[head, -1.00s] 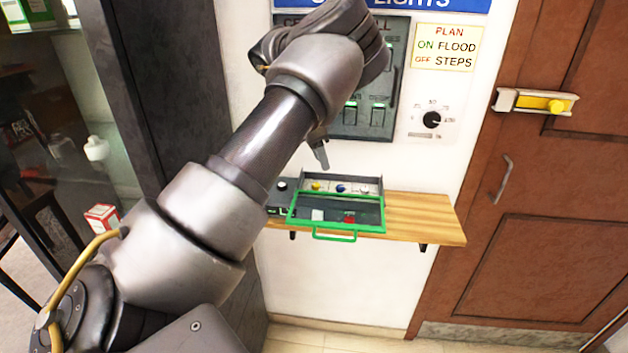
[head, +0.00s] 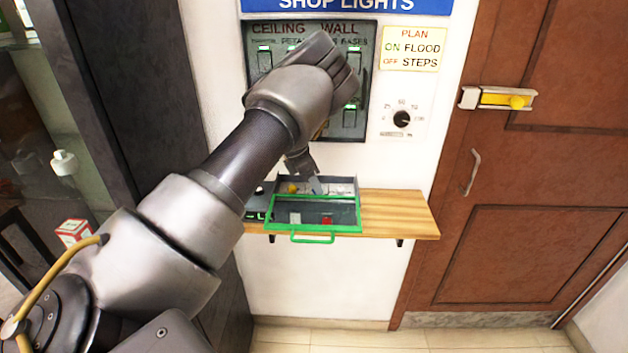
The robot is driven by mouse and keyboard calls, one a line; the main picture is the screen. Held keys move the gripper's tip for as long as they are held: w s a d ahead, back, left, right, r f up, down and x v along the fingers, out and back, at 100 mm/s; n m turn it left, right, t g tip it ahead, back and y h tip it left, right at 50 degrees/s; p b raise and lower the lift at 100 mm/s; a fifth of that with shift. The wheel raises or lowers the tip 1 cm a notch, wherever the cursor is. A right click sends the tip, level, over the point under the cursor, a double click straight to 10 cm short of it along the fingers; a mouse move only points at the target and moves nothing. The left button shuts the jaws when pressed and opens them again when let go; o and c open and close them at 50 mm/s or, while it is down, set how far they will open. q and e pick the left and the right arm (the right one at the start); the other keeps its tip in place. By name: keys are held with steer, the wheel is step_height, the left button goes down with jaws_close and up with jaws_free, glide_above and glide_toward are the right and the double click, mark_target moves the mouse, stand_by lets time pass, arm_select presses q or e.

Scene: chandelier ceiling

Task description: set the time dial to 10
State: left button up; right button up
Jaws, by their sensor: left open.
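A control box (head: 357,190) with a green-framed clear lid (head: 359,212) and green handle sits on the wooden shelf. It has small knobs along its back row, including a yellow one (head: 292,188), and a red piece at its front. I cannot tell which control is the time dial; its markings are too small to read. My left gripper (head: 312,182) is open, pointing down just over the back row of the box, with its fingers partly covering the knobs. I cannot tell whether it touches one. My right gripper is not in view.
A black round dial (head: 402,119) with a numbered scale is on the wall plate. A grey switch panel (head: 368,60) is behind my arm. The wooden shelf (head: 400,215) is bare right of the box. A brown door (head: 530,180) is at right.

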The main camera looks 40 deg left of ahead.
arm_select(q)
steer(key=shift+w+f, duration=0.1)
steer(key=shift+f, duration=0.15)
jaws_close()
